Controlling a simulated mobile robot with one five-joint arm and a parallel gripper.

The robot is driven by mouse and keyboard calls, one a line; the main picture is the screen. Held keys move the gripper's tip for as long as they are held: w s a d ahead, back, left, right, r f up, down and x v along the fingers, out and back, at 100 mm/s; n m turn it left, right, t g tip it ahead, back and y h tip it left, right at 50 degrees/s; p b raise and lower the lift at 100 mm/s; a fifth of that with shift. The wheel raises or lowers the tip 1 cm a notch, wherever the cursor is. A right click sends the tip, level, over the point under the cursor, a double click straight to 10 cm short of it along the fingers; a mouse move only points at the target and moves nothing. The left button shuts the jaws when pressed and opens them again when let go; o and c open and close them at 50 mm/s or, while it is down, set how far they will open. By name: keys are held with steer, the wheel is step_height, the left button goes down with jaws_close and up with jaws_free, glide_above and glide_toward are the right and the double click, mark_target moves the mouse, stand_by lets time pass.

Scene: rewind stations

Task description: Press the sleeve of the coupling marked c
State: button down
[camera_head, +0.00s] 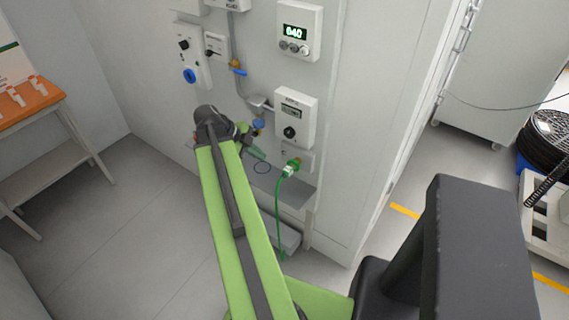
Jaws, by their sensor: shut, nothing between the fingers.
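A green coupling (291,167) with a pale band sits on the wall panel, below a white box with a dark knob. A thin green hose (279,215) hangs from it to the floor. A blue fitting (258,124) is on the wall to its upper left. The letters on the couplings are too small to read, so I cannot tell which one is marked c. My gripper (247,137) is small and dark, partly hidden behind my arm's end joint. It is shut and empty, left of the green coupling and near the blue fitting. I cannot tell if it touches anything.
A grey shelf (293,190) juts out below the coupling. White control boxes (295,118) and grey pipes cover the wall above. An orange-topped bench (30,103) stands at left. A black coil (549,142) sits at far right. The floor at left is clear.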

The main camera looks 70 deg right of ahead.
steer(key=shift+s+d+r+m, duration=0.1)
steer(key=shift+s+d+m, duration=0.3)
steer(key=shift+s, duration=0.15)
